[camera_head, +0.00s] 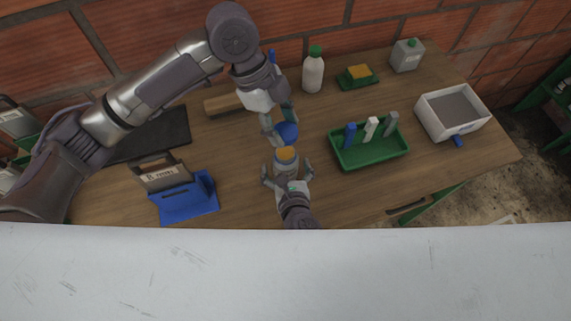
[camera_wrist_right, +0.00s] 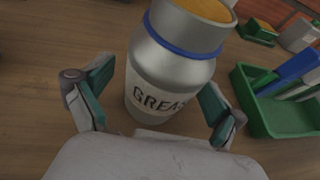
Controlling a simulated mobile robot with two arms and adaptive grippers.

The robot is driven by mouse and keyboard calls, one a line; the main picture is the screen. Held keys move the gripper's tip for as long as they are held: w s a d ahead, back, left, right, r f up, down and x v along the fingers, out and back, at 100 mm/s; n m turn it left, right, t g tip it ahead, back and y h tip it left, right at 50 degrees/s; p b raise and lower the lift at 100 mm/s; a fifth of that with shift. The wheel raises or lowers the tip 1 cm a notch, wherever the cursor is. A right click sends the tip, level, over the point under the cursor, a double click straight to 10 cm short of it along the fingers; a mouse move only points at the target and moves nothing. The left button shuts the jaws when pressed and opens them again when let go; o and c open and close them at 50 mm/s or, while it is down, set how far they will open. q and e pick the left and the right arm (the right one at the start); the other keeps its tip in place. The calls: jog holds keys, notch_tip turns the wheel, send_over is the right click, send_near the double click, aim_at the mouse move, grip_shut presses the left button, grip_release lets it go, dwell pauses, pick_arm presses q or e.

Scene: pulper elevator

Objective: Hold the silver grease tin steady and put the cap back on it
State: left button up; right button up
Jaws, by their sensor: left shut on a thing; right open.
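The silver grease tin (camera_head: 285,166) stands upright on the table with its top open and orange grease showing. In the right wrist view the tin (camera_wrist_right: 172,75) has a blue ring at its neck and a label reading "GREAS". My right gripper (camera_head: 287,180) is open, its fingers on either side of the tin's lower body; it also shows in the right wrist view (camera_wrist_right: 155,105), with a clear gap at the left finger. My left gripper (camera_head: 279,124) is shut on the blue cap (camera_head: 289,133), just behind the tin's mouth and apart from it. The cap's height is hard to tell.
A green tray (camera_head: 370,158) with blue, white and grey items stands right of the tin. A white box (camera_head: 452,112), white bottle (camera_head: 313,72), sponge dish (camera_head: 358,77) and grey can (camera_head: 407,55) stand farther back or right. A blue holder (camera_head: 187,202) is at left.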

jog(key=c, duration=1.8)
pick_arm(q)
send_over(286, 152)
jog(key=shift+w+a+f, duration=0.1)
jog(key=shift+a+f, duration=0.1)
jog(key=shift+f, duration=1.05)
jog(key=shift+w+a+f, duration=0.1)
jog(key=shift+a+f, duration=0.05)
jog(key=shift+f, duration=1.1)
jog(key=shift+f, duration=0.85)
jog(key=shift+f, duration=0.6)
pick_arm(e)
grip_shut()
